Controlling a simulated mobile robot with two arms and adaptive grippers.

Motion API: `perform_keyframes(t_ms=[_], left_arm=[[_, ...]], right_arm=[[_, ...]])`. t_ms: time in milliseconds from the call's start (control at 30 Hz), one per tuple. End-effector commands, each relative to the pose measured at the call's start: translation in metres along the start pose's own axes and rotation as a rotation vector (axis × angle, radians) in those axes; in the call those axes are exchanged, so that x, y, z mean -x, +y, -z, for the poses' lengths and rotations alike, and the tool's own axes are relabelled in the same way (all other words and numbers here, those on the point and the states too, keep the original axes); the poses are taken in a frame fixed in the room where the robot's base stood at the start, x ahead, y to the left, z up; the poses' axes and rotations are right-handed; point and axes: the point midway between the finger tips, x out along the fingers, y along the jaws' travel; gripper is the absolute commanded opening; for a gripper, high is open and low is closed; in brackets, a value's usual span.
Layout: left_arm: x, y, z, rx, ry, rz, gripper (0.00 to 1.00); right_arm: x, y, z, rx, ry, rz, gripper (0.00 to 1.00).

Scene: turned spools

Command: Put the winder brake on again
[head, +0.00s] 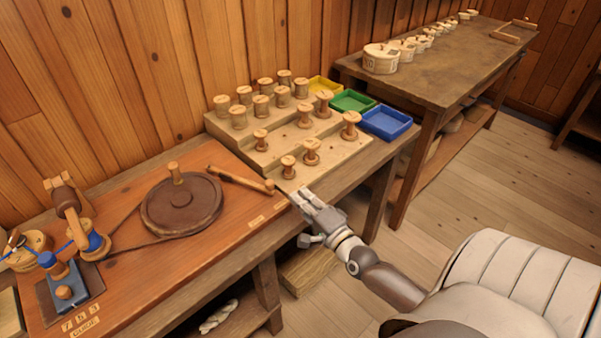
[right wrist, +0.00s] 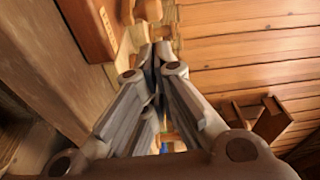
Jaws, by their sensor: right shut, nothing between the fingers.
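A wooden lever with a round knob, which looks like the brake (head: 238,180), lies to the right of the wheel. Its inner end is close to the rim; I cannot tell whether it touches. My right gripper (head: 303,197) is just right of the knob, by the board's right end, and appears apart from it. In the right wrist view the fingers (right wrist: 156,52) are together and empty. My left gripper is not in view.
A stepped rack (head: 335,150) with several spools stands behind my right gripper. Yellow, green and blue (head: 386,122) trays are beyond it. A blue-threaded guide (head: 68,287) is at the left. A second table (head: 440,75) with round boxes stands at the back right.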

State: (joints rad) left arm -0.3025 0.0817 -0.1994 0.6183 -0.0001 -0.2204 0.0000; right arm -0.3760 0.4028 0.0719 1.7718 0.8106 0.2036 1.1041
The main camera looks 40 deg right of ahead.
Motion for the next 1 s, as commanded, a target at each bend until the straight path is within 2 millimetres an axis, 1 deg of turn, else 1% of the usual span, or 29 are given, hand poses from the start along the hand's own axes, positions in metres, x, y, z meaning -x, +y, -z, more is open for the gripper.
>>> perform_keyframes(t_ms=[33, 100, 300, 500, 700, 1000], left_arm=[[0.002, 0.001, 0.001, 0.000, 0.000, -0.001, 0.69], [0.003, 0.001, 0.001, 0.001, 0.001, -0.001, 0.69], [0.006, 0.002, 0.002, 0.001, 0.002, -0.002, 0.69], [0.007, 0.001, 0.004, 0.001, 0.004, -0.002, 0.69], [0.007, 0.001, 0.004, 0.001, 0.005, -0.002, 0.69], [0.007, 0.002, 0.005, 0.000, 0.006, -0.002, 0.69]], right_arm=[[-0.009, -0.002, 0.000, 0.000, 0.001, 0.003, 0.00], [-0.021, -0.002, 0.001, 0.000, 0.001, 0.002, 0.00], [-0.052, -0.002, 0.001, 0.001, 0.001, 0.002, 0.00], [-0.073, -0.001, 0.000, 0.002, 0.000, 0.001, 0.00], [-0.080, 0.000, 0.000, 0.002, 0.000, 0.000, 0.00], [-0.080, 0.000, 0.000, 0.001, 0.000, 0.000, 0.00]])
